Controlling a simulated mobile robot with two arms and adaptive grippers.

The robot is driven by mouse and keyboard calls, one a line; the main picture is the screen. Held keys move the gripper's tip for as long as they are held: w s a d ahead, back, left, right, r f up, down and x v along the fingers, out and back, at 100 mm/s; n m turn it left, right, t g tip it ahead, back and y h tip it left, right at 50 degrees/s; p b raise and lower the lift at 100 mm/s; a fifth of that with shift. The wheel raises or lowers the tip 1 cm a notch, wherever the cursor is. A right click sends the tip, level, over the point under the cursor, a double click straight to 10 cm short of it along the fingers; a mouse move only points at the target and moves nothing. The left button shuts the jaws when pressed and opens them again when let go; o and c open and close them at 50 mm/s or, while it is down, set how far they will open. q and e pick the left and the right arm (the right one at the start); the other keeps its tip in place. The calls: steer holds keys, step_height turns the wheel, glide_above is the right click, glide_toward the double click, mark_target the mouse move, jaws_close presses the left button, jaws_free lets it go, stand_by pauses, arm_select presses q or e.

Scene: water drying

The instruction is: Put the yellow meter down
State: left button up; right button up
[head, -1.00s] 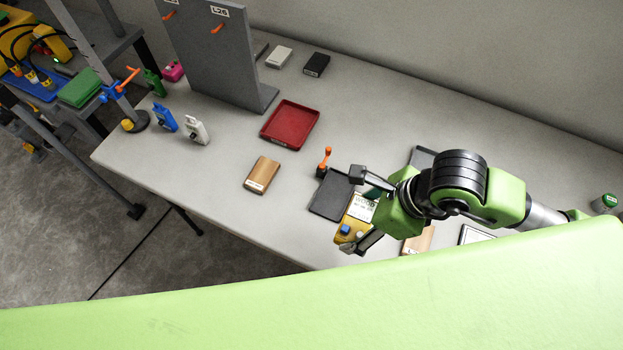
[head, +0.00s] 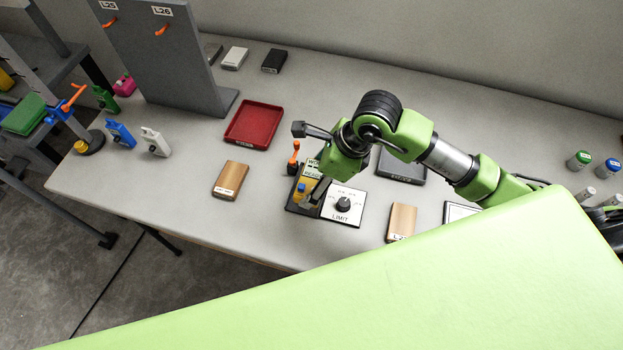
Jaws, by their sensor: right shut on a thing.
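The yellow meter (head: 303,192) is in the middle of the head view, with its pale display face towards its top end. My right gripper (head: 312,184) is shut on it, and a dark finger shows along its right side. The meter is over a dark flat pad (head: 292,208), whose edges show around it. I cannot tell whether the meter touches the pad. My green wrist hides part of the meter's upper end. My left gripper is not in view.
An orange-handled lever (head: 294,155) stands just behind the meter. A white LIMIT dial panel (head: 343,206) lies close on the right. A wooden block (head: 230,180) and a red tray (head: 254,125) are to the left, with bare table between. Another wooden block (head: 401,222) lies right.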

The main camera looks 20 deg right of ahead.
mark_target(312, 184)
steer(key=shift+w+a+f, duration=0.1)
steer(key=shift+w+f, duration=0.85)
steer(key=shift+f, duration=0.15)
step_height(312, 184, down, 3)
steer(key=shift+w+r+p, duration=0.1)
steer(key=shift+w+p, duration=0.05)
steer(key=shift+p, duration=0.6)
steer(key=shift+f, duration=0.3)
steer(key=shift+f, duration=0.1)
steer(key=shift+f, duration=0.15)
steer(key=o, duration=1.3)
